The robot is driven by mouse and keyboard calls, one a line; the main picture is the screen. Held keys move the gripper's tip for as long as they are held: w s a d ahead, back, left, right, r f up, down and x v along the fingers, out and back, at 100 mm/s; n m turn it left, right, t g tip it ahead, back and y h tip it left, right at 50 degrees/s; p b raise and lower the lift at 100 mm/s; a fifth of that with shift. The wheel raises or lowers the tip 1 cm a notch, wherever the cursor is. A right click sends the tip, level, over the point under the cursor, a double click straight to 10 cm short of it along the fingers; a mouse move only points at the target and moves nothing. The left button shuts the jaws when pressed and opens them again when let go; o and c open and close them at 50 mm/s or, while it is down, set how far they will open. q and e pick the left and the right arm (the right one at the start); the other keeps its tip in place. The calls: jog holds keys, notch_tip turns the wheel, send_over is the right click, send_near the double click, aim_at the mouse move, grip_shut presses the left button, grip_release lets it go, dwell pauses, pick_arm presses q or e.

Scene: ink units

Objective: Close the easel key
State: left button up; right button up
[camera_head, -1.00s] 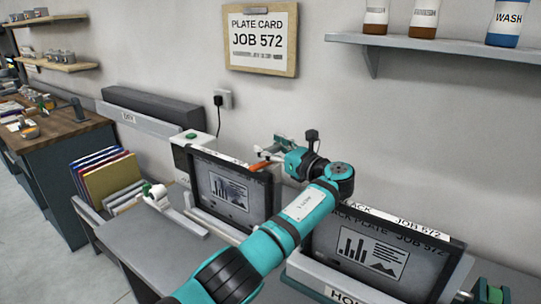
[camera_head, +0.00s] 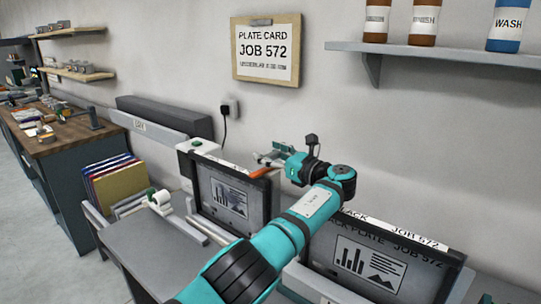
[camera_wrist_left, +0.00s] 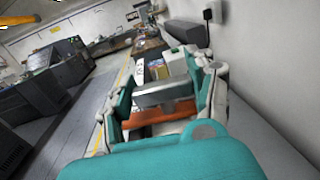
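My left gripper (camera_head: 272,157) is over the top right corner of the left-hand framed plate (camera_head: 230,193), which stands upright on the grey bench. An orange bar (camera_head: 261,172) shows at the fingers; I cannot tell for certain that it is the easel key. In the left wrist view the gripper (camera_wrist_left: 163,100) has its fingers spread wide. The orange bar (camera_wrist_left: 158,117) crosses between them, with a grey block (camera_wrist_left: 163,92) just beyond. Whether the fingers touch the bar is unclear. My right gripper is out of view.
A second framed plate (camera_head: 375,258) marked JOB 572 stands at the right, below my arm. A white box with a green button (camera_head: 196,144) stands behind the left plate. A wall shelf (camera_head: 440,54) with bottles is above. Folders (camera_head: 115,182) stand at the left.

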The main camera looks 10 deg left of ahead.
pick_arm(q)
jog(key=o, duration=0.4)
jog(key=shift+o, duration=0.2)
jog(key=v, duration=0.7)
jog(key=shift+s+d, duration=0.15)
jog(key=shift+d, duration=0.1)
jog(key=shift+f, duration=0.1)
